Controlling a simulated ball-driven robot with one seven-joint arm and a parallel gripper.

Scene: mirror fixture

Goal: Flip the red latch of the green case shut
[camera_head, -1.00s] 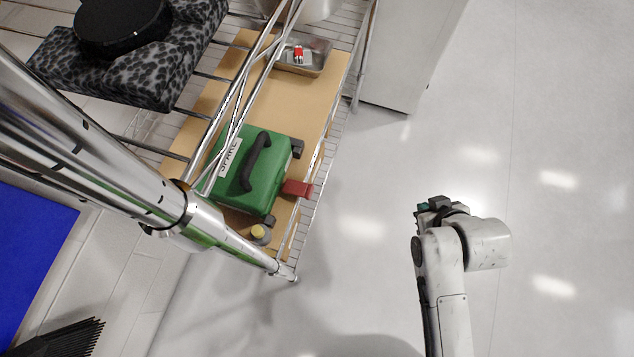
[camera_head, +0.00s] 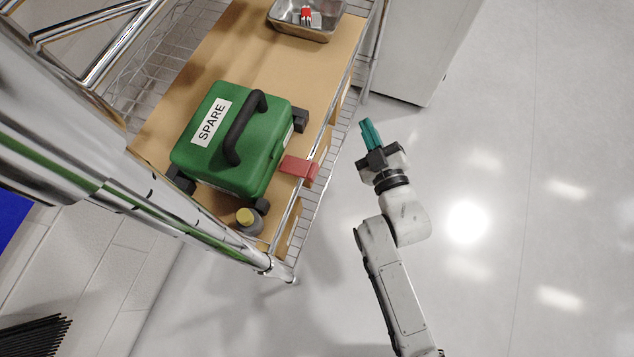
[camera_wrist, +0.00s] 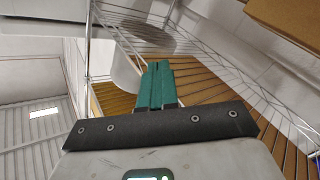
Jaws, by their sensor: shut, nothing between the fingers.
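The green case (camera_head: 262,165) with a black handle and a "SPARE" label sits on a tan board on a wire shelf, in the head view. Its red latch (camera_head: 299,168) sticks out from the case's right side, past the board toward the shelf's edge. My gripper (camera_head: 367,124) is to the right of the latch and a little farther up the picture, clear of the shelf. Its teal fingers are together and empty; they also show in the wrist view (camera_wrist: 157,88). The wrist view does not show the case or the latch.
A metal tray (camera_head: 290,27) with a small red and white item stands at the shelf's far end. A small jar with a yellow lid (camera_head: 246,219) is by the case's near corner. Chrome posts frame the shelf. The floor to the right is open.

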